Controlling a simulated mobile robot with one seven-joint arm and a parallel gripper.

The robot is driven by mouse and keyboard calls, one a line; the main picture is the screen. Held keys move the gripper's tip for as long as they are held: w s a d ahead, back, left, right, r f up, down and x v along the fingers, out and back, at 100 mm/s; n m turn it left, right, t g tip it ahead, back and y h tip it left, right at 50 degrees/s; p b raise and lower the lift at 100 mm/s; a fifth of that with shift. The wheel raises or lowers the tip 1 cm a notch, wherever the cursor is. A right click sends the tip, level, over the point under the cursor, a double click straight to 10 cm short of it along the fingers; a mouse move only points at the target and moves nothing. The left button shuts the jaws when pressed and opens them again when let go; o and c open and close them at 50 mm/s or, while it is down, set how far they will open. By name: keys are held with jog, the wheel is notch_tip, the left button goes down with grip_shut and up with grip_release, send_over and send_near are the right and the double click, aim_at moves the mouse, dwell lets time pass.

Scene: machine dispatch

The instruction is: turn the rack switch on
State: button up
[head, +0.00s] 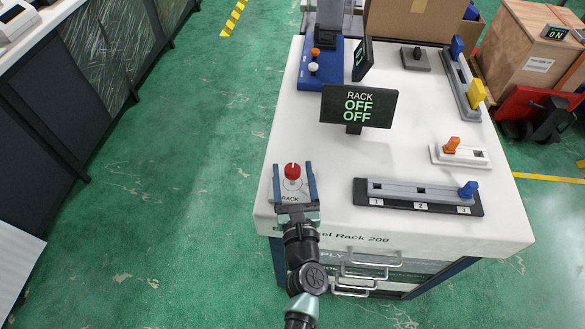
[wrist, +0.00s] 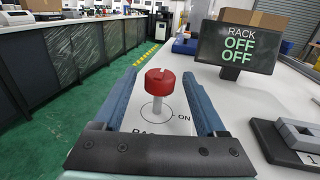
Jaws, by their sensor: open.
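The rack switch is a red knob (head: 292,171) on a pale stem, standing on a white base plate at the bench's front left corner. In the wrist view the red knob (wrist: 160,80) leans slightly left, with a circle and the word ON to the right of its stem. My gripper (head: 294,170) is open, with one blue finger on each side of the knob. In the wrist view my gripper (wrist: 163,95) shows gaps between the knob and both fingers. The black display (head: 358,105) reads RACK OFF OFF and shows again in the wrist view (wrist: 237,48).
A slider (head: 425,196) with a blue knob lies right of my gripper. A white slider unit (head: 460,156) with an orange knob is farther right. A blue station (head: 320,72) and a cardboard box (head: 415,20) stand at the back. The bench's left edge is close to my gripper.

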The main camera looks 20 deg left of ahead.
jog(key=shift+w+a, duration=0.3)
jog(key=shift+w, duration=0.15)
grip_shut()
